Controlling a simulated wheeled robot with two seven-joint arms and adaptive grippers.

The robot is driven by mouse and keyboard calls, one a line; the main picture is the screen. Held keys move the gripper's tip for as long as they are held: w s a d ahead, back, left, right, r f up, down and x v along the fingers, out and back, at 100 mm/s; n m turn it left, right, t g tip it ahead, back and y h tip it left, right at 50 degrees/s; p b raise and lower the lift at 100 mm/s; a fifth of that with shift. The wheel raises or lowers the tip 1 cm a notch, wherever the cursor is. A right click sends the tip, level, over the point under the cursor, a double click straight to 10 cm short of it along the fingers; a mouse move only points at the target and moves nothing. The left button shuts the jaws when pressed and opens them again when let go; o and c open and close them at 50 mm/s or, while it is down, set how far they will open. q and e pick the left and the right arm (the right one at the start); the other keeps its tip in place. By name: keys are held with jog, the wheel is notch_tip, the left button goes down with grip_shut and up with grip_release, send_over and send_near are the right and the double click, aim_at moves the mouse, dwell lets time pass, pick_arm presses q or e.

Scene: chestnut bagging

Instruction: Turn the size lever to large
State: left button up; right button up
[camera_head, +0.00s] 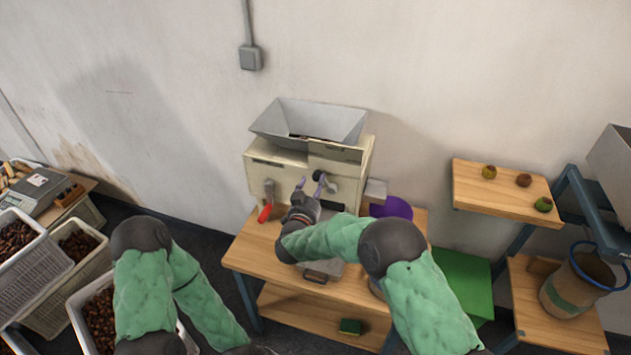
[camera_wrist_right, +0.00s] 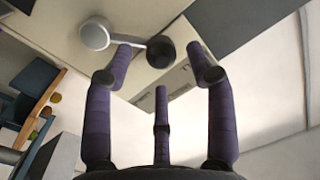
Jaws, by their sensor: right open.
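The size lever (camera_head: 329,185) is on the front of the cream machine (camera_head: 275,175). It has a pale round hub and a black knob. In the right wrist view, the lever's hub (camera_wrist_right: 95,34) lies to the left and its black knob (camera_wrist_right: 160,52) to the right. My right gripper (camera_head: 310,185) is open in front of the machine. In the wrist view, the knob shows between the tips of the open right gripper (camera_wrist_right: 160,70); I cannot tell whether they touch it. My left arm is at the lower left; its gripper is not in view.
A red-handled lever (camera_head: 265,212) sits left of the size lever. A grey hopper (camera_head: 310,120) tops the machine. The machine stands on a wooden table (camera_head: 250,250). A purple container (camera_head: 392,208) is to the right. White crates (camera_head: 35,265) of chestnuts stand at the left.

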jog(key=shift+x, duration=1.45)
grip_shut()
